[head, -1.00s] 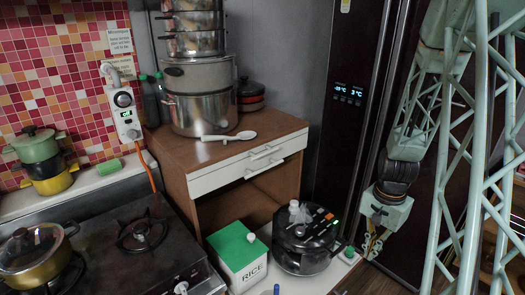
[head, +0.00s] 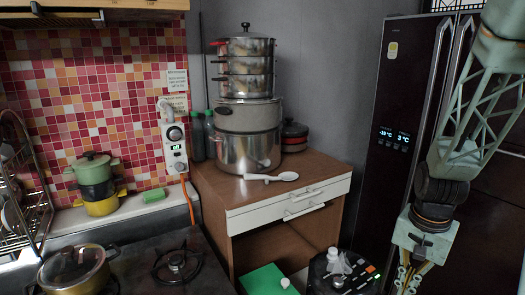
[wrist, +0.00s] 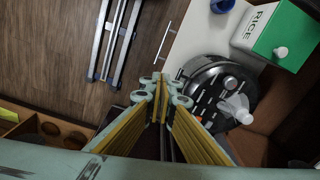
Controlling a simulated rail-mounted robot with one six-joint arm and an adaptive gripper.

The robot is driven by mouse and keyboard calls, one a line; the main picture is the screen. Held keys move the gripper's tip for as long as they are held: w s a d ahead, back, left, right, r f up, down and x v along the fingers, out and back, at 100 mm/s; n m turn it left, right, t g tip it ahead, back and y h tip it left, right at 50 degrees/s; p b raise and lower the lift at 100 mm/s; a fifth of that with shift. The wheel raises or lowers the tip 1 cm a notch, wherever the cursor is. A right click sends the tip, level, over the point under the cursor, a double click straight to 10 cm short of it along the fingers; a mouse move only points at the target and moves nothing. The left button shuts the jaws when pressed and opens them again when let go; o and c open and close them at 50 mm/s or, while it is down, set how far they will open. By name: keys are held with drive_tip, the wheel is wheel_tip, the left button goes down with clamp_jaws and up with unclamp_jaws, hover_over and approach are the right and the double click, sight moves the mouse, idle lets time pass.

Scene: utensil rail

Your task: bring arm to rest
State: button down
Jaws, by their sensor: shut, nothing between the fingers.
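My gripper (wrist: 160,82) is shut and empty in the wrist view, its yellow fingers together, pointing down over the floor beside the white shelf. In the head view my gripper (head: 406,278) hangs at the lower right edge in front of the dark fridge (head: 398,120), its tips cut off by the frame. My pale green lattice arm reaches down to it from the upper right.
A black cooker (wrist: 207,95) and a green-lidded rice box (wrist: 276,32) stand close to my gripper. A wooden cabinet (head: 232,200) bears stacked steel pots (head: 247,152) and a white spoon (head: 271,177). The wooden floor (wrist: 60,55) holds a folded metal frame (wrist: 115,38).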

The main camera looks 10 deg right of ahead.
drive_tip(key=s+a+r+n+t, duration=0.1)
drive_tip(key=s+a+r+n, duration=0.15)
drive_tip(key=a+r, duration=0.45)
drive_tip(key=s+a+r+n+t, duration=0.15)
drive_tip(key=s+a+r, duration=0.35)
drive_tip(key=r, duration=0.5)
drive_tip(key=s+a+r+n, duration=0.6)
drive_tip(key=s+a+r, duration=0.3)
drive_tip(key=s, duration=0.5)
drive_tip(key=shift+a+r+t, duration=0.35)
drive_tip(key=shift+a+t, duration=0.1)
drive_tip(key=shift+a, duration=0.45)
drive_tip(key=c, duration=3.4)
unclamp_jaws()
drive_tip(key=shift+w, duration=0.1)
